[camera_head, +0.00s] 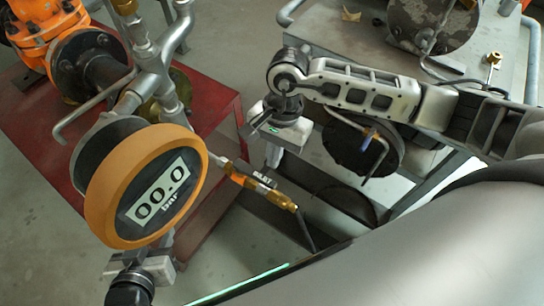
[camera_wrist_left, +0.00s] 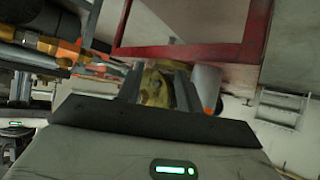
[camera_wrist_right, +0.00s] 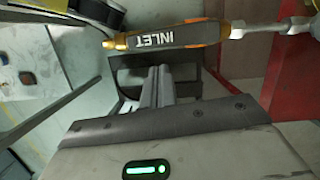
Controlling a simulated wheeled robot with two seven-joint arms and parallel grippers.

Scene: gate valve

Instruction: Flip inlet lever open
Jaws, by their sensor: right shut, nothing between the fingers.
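The inlet lever (camera_head: 244,179) has an orange and dark grip with a label and brass fittings, and slants down to the right beside the gauge. In the right wrist view the lever (camera_wrist_right: 178,36) crosses the top, its INLET label upside down. My right gripper (camera_head: 272,160) points down just above and behind the lever. Its fingers (camera_wrist_right: 160,72) are together and empty, with their tips close to the lever; contact is unclear. My left gripper (camera_wrist_left: 160,85) shows its fingers apart, with a brass-coloured shape visible between them. In the head view its body is low at left, partly hidden by the gauge.
A red stand (camera_head: 215,105) lies behind. At right a grey table (camera_head: 345,28) carries a dark flanged part (camera_head: 432,22); a dark disc (camera_head: 365,150) with a bent handle is below.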

